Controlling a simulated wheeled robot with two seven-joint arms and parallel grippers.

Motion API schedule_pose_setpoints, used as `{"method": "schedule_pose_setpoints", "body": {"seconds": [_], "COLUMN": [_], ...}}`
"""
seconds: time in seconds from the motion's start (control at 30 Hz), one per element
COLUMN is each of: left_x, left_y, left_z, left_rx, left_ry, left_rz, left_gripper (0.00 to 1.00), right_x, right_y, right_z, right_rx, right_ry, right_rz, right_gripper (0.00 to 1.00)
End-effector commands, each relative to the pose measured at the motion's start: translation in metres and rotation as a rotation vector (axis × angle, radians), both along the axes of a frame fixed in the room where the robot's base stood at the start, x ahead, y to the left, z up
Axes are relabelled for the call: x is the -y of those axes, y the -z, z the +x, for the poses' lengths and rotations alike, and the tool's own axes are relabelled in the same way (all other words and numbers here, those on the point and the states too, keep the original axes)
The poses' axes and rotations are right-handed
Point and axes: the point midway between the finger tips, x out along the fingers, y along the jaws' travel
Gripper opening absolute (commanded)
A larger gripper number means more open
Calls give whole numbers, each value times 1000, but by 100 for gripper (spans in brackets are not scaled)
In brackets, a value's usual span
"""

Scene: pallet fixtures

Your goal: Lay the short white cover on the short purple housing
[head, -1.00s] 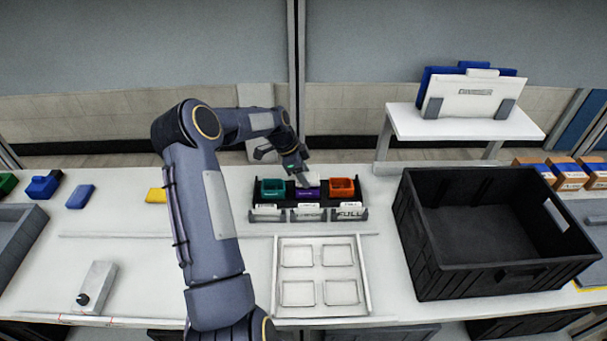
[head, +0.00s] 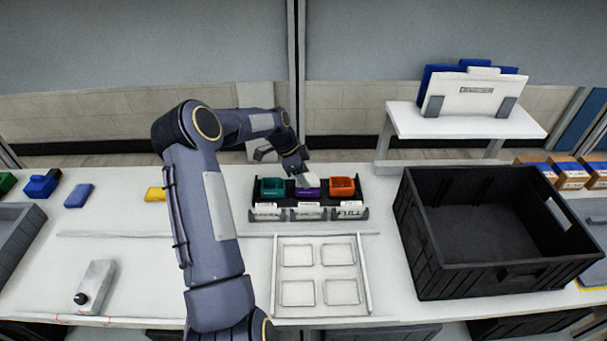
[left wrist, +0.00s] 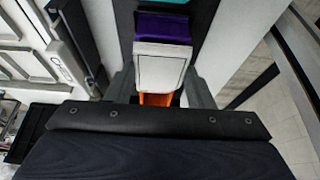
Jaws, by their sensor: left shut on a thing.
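The purple housing (head: 308,193) sits in the middle of a black rack, between a teal housing (head: 272,187) and an orange housing (head: 342,187). My left gripper (head: 302,173) is shut on the white cover (head: 309,181), just above the purple housing. In the left wrist view the white cover (left wrist: 160,70) is between the fingers, and the purple housing (left wrist: 162,27) shows beyond its upper edge. The cover hides part of the housing there. I cannot tell whether they touch. My right gripper is in neither view.
The black rack (head: 290,214) has labelled cards along its front. A white tray with square recesses (head: 320,272) lies in front of it. A large black crate (head: 440,262) stands to the right. A yellow block (head: 155,194) and a blue block (head: 79,196) lie left.

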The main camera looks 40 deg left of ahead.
Motion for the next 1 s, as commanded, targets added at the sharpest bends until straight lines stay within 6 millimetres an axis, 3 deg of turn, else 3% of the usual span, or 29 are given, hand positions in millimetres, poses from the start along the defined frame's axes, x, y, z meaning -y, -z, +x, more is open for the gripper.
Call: {"method": "schedule_pose_setpoints", "body": {"seconds": [0.6,0.63,0.8,1.0], "left_x": [0,0,0,0], "left_y": [5,5,5,5], "left_z": [0,0,0,0], "left_rx": [0,0,0,0], "left_ry": [0,0,0,0], "left_rz": [0,0,0,0], "left_gripper": [26,49,72,74], "right_x": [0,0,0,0], "right_y": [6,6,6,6], "right_z": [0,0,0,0], "right_rx": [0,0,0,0], "right_ry": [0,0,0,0], "right_rz": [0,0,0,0], "right_gripper": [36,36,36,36]}}
